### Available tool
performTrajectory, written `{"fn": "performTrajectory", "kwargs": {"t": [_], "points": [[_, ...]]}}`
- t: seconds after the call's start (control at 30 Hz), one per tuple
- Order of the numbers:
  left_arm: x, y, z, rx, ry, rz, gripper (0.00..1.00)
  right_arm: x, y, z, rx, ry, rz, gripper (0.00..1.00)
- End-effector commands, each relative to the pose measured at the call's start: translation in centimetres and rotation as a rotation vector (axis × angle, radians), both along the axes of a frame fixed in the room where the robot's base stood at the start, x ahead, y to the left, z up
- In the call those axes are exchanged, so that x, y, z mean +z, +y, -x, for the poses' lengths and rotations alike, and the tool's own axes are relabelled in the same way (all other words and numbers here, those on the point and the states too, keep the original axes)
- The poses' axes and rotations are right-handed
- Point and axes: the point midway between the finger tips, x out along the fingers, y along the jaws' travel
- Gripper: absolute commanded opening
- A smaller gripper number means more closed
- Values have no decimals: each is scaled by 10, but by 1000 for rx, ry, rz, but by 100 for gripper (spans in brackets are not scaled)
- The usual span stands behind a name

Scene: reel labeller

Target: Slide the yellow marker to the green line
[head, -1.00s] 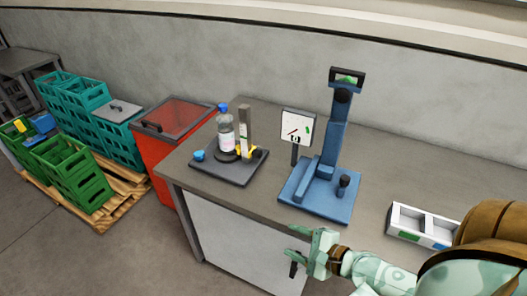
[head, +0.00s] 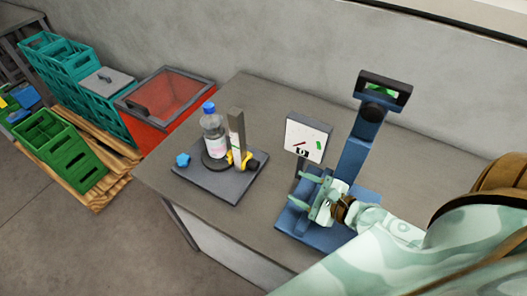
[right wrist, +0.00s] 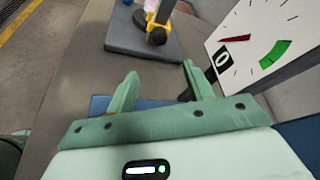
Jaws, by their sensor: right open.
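The yellow marker (head: 239,161) sits low by the upright grey-and-white post (head: 237,135) on a dark base plate. Beside it are a clear bottle with a blue cap (head: 213,132) and a dark knob (head: 253,164). Part of the yellow marker shows at the top of the right wrist view (right wrist: 151,20). I cannot make out a green line on the post. My right gripper (head: 309,193) is open and empty, over the blue stand, to the right of the marker and apart from it. Its two fingers show in the right wrist view (right wrist: 160,76). My left gripper is out of view.
A white dial panel (head: 307,138) with a red needle and green mark stands close to my right gripper. A tall blue stand (head: 361,143) rises behind it. Red (head: 168,92) and green crates (head: 62,150) are left of the table. Bare tabletop (head: 262,105) lies behind the plate.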

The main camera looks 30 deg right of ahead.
Motion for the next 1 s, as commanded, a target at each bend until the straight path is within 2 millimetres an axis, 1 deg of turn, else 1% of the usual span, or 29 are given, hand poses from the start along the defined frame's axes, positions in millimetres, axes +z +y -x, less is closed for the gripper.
{"fn": "performTrajectory", "kwargs": {"t": [0.07, 0.17, 0.37, 0.5, 0.6, 0.7, 0.83, 1.0], "points": [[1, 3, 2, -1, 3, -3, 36, -1, 1, -5, -2, -1, -1, 52], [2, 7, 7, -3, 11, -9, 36, -5, 5, -18, -3, -2, -3, 52], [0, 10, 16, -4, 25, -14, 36, -22, 20, -63, -3, -3, -3, 52], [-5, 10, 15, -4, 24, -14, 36, -34, 30, -95, -2, -2, -3, 52], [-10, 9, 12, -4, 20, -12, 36, -42, 36, -114, -1, -1, -1, 52], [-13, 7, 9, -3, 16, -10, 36, -47, 41, -130, -1, 0, -1, 52], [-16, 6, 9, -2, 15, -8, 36, -52, 45, -141, 0, 0, -1, 52], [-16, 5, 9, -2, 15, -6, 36, -53, 47, -146, 1, 1, 1, 52]]}}
